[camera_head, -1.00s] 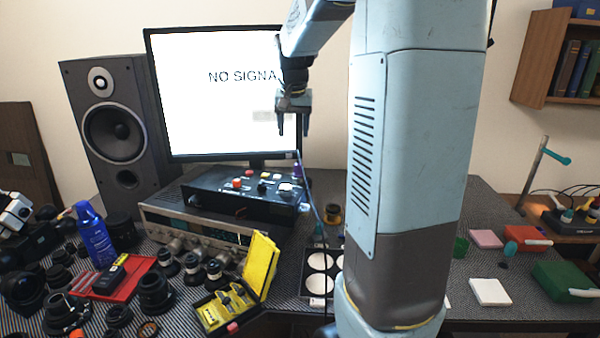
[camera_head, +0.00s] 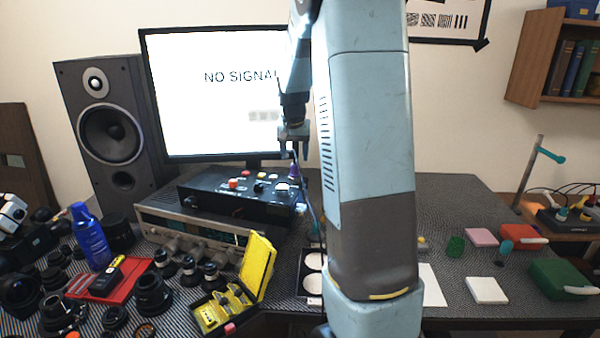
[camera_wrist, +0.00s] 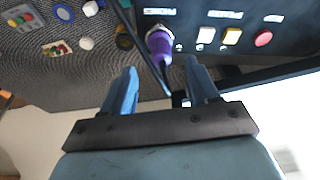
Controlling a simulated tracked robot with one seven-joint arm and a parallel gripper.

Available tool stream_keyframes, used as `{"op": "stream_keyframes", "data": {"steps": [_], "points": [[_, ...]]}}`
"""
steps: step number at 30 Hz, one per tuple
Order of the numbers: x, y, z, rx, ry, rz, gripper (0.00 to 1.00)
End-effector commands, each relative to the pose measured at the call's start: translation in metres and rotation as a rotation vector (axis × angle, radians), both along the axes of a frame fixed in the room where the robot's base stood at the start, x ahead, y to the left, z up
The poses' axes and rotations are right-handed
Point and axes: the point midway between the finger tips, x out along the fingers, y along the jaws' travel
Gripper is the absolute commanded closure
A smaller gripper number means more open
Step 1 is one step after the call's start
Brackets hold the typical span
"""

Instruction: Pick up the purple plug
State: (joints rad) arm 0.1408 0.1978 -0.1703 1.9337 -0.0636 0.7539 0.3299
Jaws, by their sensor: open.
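The purple plug (camera_wrist: 160,44) sits at the edge of the black control box, with a dark cable close by it, in the wrist view. It also shows small in the head view (camera_head: 294,171), on the right end of the box. My gripper (camera_wrist: 162,80) is open, and its two blue fingers point toward the plug from either side of it. In the head view my gripper (camera_head: 294,153) hangs just above the plug, in front of the monitor.
The black control box (camera_head: 225,204) carries red, white and other buttons and rests on a grey device (camera_head: 170,219). A monitor (camera_head: 215,100) stands behind. A yellow open case (camera_head: 258,268) lies in front. Lens parts crowd the left; a white block (camera_head: 487,290) lies right.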

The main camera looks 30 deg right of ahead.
Motion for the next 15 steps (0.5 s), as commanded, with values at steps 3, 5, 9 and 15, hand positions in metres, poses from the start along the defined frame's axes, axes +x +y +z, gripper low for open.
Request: {"op": "stream_keyframes", "data": {"steps": [3, 5, 9, 15], "points": [[0.001, -0.001, -0.005, 0.001, 0.001, 0.000, 0.41], [0.002, -0.001, -0.010, 0.001, 0.002, -0.001, 0.41], [0.007, -0.003, -0.028, 0.001, 0.003, -0.001, 0.41], [0.012, -0.007, -0.049, 0.001, 0.001, -0.002, 0.41]]}}
